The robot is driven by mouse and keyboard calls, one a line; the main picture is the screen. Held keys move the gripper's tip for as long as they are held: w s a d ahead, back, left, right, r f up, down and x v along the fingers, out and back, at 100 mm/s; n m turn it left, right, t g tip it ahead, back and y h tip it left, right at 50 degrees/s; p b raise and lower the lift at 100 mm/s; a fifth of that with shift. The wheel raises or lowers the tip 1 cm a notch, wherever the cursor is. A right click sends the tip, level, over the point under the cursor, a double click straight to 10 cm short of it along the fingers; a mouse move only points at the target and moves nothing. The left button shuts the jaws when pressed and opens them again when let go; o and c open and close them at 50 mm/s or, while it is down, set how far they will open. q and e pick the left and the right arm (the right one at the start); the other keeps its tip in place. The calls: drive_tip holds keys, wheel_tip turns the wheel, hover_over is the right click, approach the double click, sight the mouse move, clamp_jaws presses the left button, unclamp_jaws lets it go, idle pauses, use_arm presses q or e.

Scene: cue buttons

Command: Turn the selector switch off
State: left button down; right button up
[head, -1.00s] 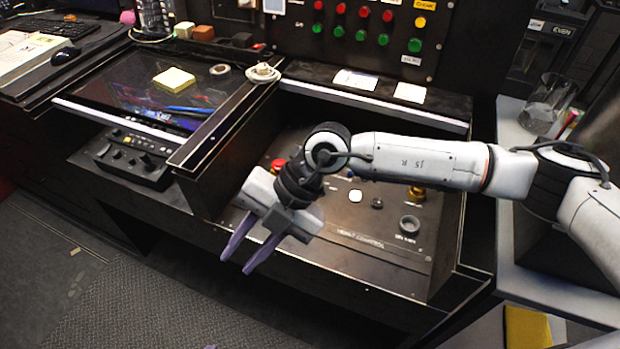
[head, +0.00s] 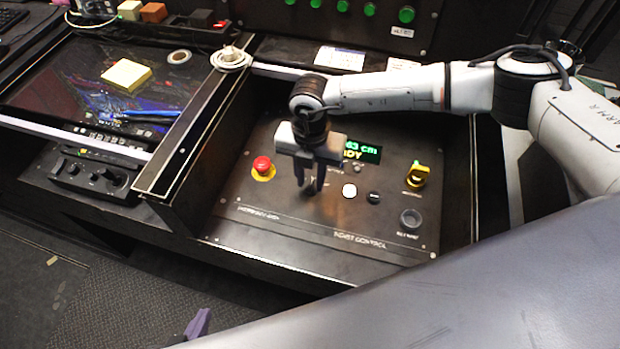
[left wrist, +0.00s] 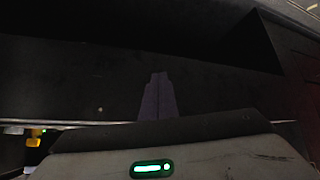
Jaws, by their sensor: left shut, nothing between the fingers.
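The yellow selector switch (head: 417,173), with a dark handle, stands at the right of the black control panel (head: 290,225). Which way its handle points is too small to tell. My right gripper (head: 311,190) points down over the middle of the panel, left of the switch and apart from it. Its two fingers are apart with nothing visible between them. My left gripper shows only as a purple fingertip (head: 198,324) at the bottom edge of the head view. In the left wrist view its fingers (left wrist: 158,97) are together and empty, in front of a dark surface.
The panel also holds a red mushroom button (head: 262,164), a white button (head: 349,190), a dark round knob (head: 411,218) and a green display (head: 362,151), partly hidden by my right gripper. A raised divider (head: 195,140) bounds the panel on the left.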

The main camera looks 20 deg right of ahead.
drive_tip(key=shift+f, duration=0.85)
clamp_jaws()
use_arm(q)
drive_tip(key=shift+w+r, duration=0.4)
drive_tip(key=shift+w, duration=0.15)
